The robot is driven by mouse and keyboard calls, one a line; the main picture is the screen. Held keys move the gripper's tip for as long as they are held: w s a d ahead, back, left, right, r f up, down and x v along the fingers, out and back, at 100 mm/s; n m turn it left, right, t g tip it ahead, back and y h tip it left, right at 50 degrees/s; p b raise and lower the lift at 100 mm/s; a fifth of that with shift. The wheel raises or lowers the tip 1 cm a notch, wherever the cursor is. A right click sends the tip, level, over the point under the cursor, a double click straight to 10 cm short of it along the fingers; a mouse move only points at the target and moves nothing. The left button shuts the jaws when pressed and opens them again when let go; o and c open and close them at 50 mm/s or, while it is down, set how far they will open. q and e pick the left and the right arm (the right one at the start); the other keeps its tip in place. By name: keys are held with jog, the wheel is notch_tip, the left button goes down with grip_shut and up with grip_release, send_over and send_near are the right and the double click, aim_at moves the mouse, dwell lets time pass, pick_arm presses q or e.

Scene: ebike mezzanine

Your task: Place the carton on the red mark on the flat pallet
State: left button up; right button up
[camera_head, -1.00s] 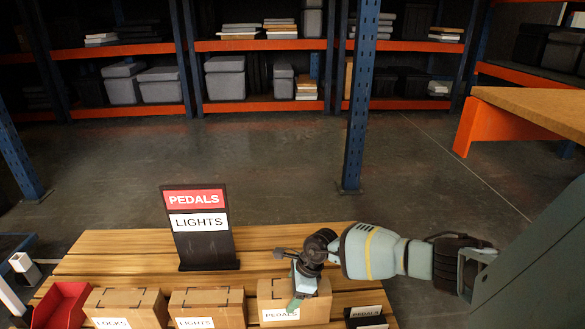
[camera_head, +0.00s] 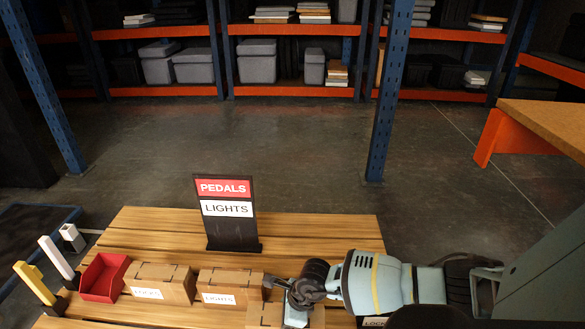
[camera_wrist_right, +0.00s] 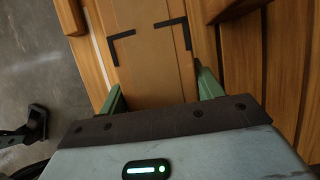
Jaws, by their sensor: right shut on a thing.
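My right gripper (camera_head: 298,300) is shut on a brown cardboard carton (camera_head: 264,315) at the bottom edge of the head view. In the right wrist view the carton (camera_wrist_right: 150,50) lies between the two green fingers and has black corner marks on its face. Its label is out of the picture. The wooden slatted surface (camera_head: 150,222) lies under and behind it; I cannot tell whether this is the flat pallet. No red mark shows on the slats. The gap between the carton and the slats is not clear. My left gripper is not in view.
Cartons labelled LIGHTS (camera_head: 228,287) and LOCKS (camera_head: 160,284) stand close left of the held carton. A red bin (camera_head: 102,278) is farther left. A black PEDALS/LIGHTS sign (camera_head: 230,232) stands behind them. A blue post (camera_head: 388,100) rises beyond the slats.

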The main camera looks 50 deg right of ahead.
jog(key=shift+a+r, duration=0.15)
jog(key=shift+a, duration=0.45)
